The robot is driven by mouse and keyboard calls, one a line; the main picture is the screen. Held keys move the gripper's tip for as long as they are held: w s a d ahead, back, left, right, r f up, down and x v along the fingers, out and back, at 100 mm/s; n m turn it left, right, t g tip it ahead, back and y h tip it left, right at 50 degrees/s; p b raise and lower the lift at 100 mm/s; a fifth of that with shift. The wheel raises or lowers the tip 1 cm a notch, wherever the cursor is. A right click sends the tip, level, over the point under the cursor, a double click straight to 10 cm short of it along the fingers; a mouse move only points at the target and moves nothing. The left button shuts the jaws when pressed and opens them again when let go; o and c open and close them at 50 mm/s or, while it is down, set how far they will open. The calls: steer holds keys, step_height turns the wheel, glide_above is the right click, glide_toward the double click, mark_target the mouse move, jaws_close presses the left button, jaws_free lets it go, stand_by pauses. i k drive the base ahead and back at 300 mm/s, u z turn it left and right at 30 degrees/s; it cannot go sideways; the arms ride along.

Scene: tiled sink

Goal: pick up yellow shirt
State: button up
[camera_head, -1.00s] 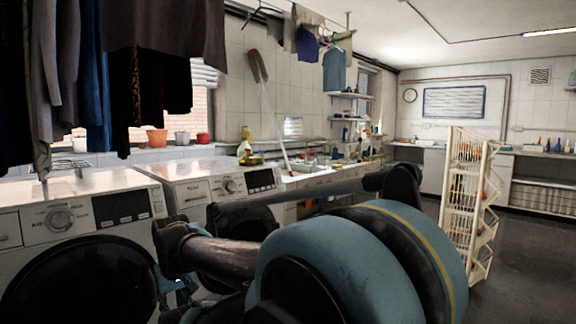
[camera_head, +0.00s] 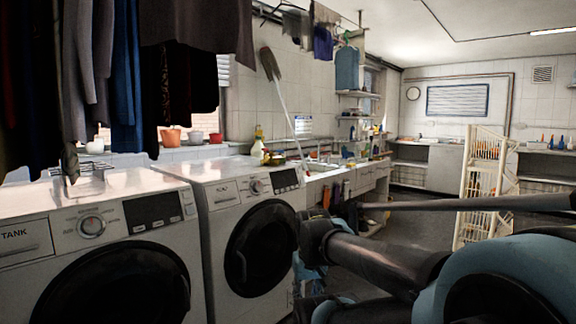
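I cannot make out a shirt that is clearly yellow. My arm, dark with light blue covers, fills the lower right and hides part of the floor and counter. No gripper fingers can be made out.
Two white washing machines, the left one (camera_head: 40,245) and the right one (camera_head: 222,195), stand at the left. Dark clothes (camera_head: 195,25) hang above them. A sink counter (camera_head: 345,180) runs beyond. A cream wire rack (camera_head: 482,185) stands at the right. Grey floor (camera_head: 425,235) lies between.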

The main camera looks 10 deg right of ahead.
mark_target(272, 160)
steer(key=z, duration=0.2)
steer(key=i, duration=1.95)
steer(key=u, duration=0.3)
